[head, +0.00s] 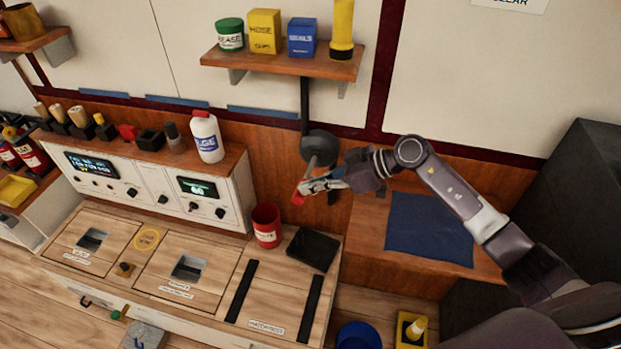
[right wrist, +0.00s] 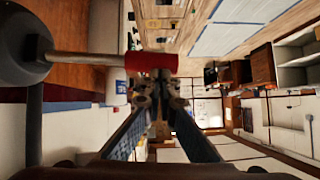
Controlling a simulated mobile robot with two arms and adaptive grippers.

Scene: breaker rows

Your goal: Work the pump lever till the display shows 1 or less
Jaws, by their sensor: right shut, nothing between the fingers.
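The pump lever is a metal rod with a red grip (head: 298,198) on a round dark hub (head: 320,148) on the wooden wall. In the right wrist view the red grip (right wrist: 151,62) lies across the view just beyond my fingertips, with the hub (right wrist: 24,45) at the left. My right gripper (head: 308,187) is shut and empty beside the grip; I cannot tell whether they touch. In the right wrist view its fingers (right wrist: 160,98) meet at the tips. A small green-lit display (head: 198,187) is on the white panel; its figures are too small to read surely. My left gripper is not in view.
A second display (head: 90,163) is on the panel's left. A red cup (head: 267,225) and black tray (head: 313,248) stand on the counter below the lever. A shelf (head: 285,62) with containers hangs above. A blue mat (head: 430,229) covers the bench at right.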

